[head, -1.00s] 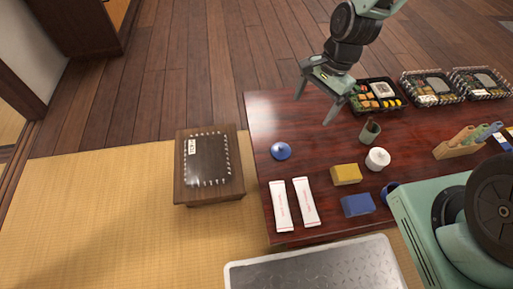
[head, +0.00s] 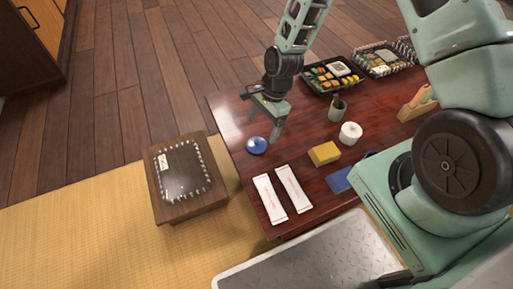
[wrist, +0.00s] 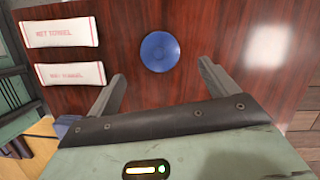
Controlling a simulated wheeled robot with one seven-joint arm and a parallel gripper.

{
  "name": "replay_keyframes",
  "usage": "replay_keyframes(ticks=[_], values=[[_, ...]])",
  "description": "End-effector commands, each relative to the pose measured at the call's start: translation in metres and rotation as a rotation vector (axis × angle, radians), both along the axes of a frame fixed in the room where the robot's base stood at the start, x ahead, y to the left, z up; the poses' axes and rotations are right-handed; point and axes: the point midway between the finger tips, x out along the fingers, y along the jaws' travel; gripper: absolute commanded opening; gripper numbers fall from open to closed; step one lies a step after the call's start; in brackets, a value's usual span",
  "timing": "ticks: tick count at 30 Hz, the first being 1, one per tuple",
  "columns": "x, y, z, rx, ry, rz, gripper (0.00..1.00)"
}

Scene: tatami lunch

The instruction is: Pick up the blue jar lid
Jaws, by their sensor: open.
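The blue jar lid (head: 257,145) is a round blue disc lying on the dark red wooden table (head: 310,180) near its left edge. In the wrist view the lid (wrist: 160,52) lies ahead of the fingertips, roughly midway between their lines. My gripper (head: 260,120) is open and empty, above the table beside the lid in the head view. Its two fingers (wrist: 148,92) show apart in the wrist view, with nothing between them.
Two white wet towel packets (head: 269,198) lie in front of the lid. A yellow block (head: 324,153), a white lidded jar (head: 350,133) and a green cup (head: 337,110) stand to the right. A food tray (head: 333,77) is behind. A small wooden stand (head: 205,207) is left of the table.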

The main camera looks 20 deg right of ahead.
Motion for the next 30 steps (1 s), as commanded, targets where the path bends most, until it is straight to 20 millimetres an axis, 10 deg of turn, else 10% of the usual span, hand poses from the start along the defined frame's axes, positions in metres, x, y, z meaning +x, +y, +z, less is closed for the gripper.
replay_keyframes(ticks=[15,26,30], values=[[-0.004,0.017,-0.057,0.0,0.0,0.001,0.85],[-0.004,0.019,-0.063,0.0,-0.001,0.0,0.85],[-0.004,0.019,-0.063,0.0,-0.001,0.0,0.47]])
